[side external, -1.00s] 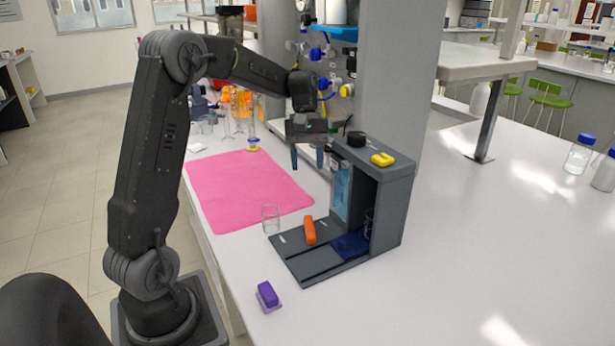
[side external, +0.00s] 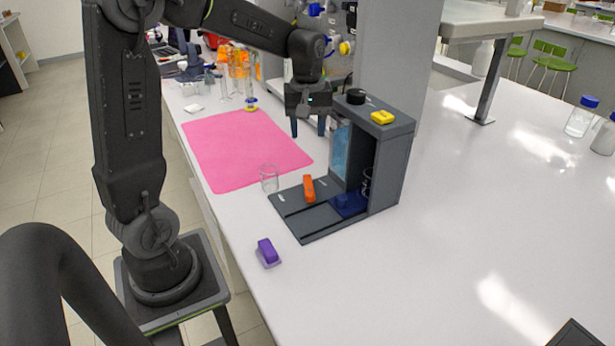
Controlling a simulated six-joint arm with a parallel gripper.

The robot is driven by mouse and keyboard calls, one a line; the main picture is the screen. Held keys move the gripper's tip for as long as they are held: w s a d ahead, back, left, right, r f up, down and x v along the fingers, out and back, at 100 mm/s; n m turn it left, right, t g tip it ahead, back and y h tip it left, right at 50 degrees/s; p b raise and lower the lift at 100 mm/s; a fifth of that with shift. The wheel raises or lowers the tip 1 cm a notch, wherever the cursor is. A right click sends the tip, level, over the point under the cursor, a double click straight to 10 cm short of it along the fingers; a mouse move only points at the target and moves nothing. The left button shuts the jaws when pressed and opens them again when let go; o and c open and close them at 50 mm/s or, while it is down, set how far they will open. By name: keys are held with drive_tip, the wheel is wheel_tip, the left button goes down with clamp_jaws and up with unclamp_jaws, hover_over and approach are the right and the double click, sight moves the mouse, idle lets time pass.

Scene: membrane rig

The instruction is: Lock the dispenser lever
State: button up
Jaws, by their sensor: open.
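The dispenser is a dark grey rig (side external: 392,160) on the white bench, with an upright housing and a flat base. An orange lever-like piece (side external: 309,189) stands on its base. A yellow piece (side external: 383,117) and a black round knob (side external: 355,96) sit on its top. I cannot tell which of these is the lever to lock. A dark blue block (side external: 347,204) lies in the housing's opening. Contact with the rig is not visible.
A clear beaker (side external: 269,178) stands left of the rig's base by the pink mat (side external: 240,150). A purple block (side external: 267,252) lies in front. Glassware (side external: 235,75) stands at the back and a grey column (side external: 392,60) behind the rig.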

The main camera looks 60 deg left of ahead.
sight(310, 178)
wheel_tip(310, 178, down, 14)
drive_tip(key=shift+r, duration=0.2)
idle(0.4)
clamp_jaws()
drive_tip(key=shift+w+d+m, duration=0.1)
drive_tip(key=shift+w+m, duration=0.15)
drive_tip(key=shift+m, duration=0.45)
unclamp_jaws()
drive_tip(key=shift+r, duration=0.15)
